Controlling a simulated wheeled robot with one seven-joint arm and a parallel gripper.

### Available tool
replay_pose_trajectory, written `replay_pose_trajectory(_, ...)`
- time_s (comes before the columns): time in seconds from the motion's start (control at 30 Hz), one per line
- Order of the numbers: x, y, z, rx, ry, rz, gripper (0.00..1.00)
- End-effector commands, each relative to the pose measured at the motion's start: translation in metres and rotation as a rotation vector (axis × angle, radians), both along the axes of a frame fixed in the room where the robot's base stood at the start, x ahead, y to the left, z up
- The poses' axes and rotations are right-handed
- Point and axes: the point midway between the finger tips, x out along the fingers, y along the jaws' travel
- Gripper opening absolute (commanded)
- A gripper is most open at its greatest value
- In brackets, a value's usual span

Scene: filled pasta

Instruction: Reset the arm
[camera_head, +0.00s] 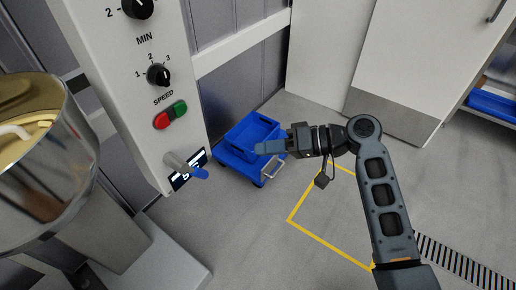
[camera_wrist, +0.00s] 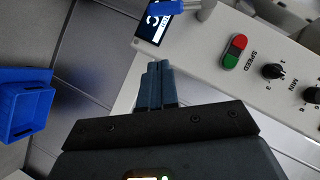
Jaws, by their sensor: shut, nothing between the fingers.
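My arm reaches in from the lower right in the head view, bent at the elbow. My gripper (camera_head: 262,148) points left, and its fingers are together with nothing between them. It overlaps the blue crate in the picture; the gap between them cannot be told. In the wrist view the shut fingers (camera_wrist: 158,68) point toward the lower edge of the machine's control panel (camera_wrist: 215,55). They look close to it, but contact cannot be confirmed.
The panel (camera_head: 135,75) has knobs, a green and red button (camera_head: 171,114) and a protruding blue-tipped lever (camera_head: 188,168). A metal bowl (camera_head: 40,150) stands left. A blue crate (camera_head: 225,158) sits on a wheeled base. Yellow lines mark open floor (camera_head: 325,215).

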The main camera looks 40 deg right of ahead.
Motion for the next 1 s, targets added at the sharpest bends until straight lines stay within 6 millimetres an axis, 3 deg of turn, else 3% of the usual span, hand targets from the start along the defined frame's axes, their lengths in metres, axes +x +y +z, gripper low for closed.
replay_pose_trajectory(0.5,0.0,0.0,0.0,-0.001,0.0,-0.001,0.0)
replay_pose_trajectory(0.63,-0.006,0.002,-0.01,-0.014,0.016,-0.023,0.0)
replay_pose_trajectory(0.77,-0.026,0.009,-0.04,-0.07,0.061,-0.099,0.0)
replay_pose_trajectory(0.9,-0.065,0.016,-0.079,-0.18,0.111,-0.217,0.0)
replay_pose_trajectory(1.0,-0.095,0.018,-0.098,-0.27,0.123,-0.293,0.0)
